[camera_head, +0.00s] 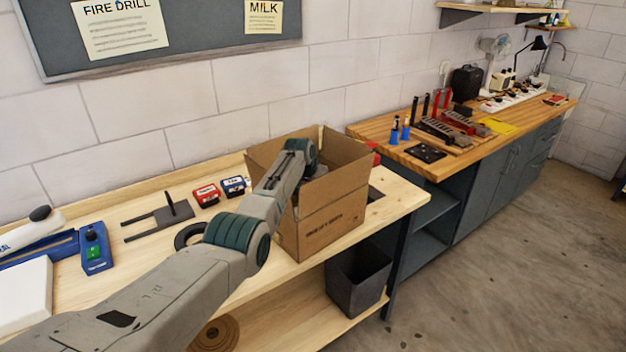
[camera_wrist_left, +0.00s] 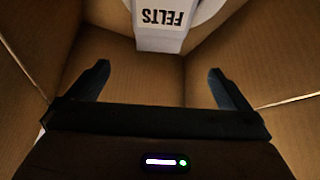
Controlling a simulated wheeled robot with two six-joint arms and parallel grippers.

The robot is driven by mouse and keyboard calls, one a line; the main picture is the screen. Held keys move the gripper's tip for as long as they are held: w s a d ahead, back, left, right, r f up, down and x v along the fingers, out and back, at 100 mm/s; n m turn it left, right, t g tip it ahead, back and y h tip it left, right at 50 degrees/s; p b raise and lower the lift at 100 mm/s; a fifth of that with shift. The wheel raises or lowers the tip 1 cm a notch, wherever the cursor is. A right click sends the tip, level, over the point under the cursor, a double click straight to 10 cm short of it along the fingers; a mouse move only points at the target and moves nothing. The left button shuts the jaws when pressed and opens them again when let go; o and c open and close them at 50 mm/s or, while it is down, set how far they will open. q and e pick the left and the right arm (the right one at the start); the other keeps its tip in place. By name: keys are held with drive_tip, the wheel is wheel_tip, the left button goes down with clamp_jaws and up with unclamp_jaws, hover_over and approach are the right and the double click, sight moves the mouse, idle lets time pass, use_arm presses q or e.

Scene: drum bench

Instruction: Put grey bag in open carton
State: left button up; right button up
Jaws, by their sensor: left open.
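The open carton (camera_head: 322,210) stands on the near wooden bench with its top flaps up. My left arm reaches over its left side, and the gripper end is hidden inside it in the head view. In the left wrist view my left gripper (camera_wrist_left: 158,72) is open between the carton's brown walls (camera_wrist_left: 60,40), with nothing between its fingers. A pale grey-white item lettered FELTS (camera_wrist_left: 160,30), upside down in this view, lies beyond the fingertips, apart from them. Its full shape is cut off, so I cannot tell whether it is the grey bag. My right gripper is not in view.
Left of the carton are a red box (camera_head: 207,195), a blue box (camera_head: 235,186), a dark ring (camera_head: 190,236) and a grey metal stand (camera_head: 168,216). A dark bin (camera_head: 356,280) stands below the bench. A second bench (camera_head: 400,150) with tools is at the right.

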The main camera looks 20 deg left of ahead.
use_arm(q)
drive_tip(key=b+v, duration=0.1)
drive_tip(key=v, duration=1.1)
drive_tip(key=shift+r, duration=0.5)
drive_tip(key=shift+w+r, duration=0.1)
drive_tip(key=shift+w, duration=0.05)
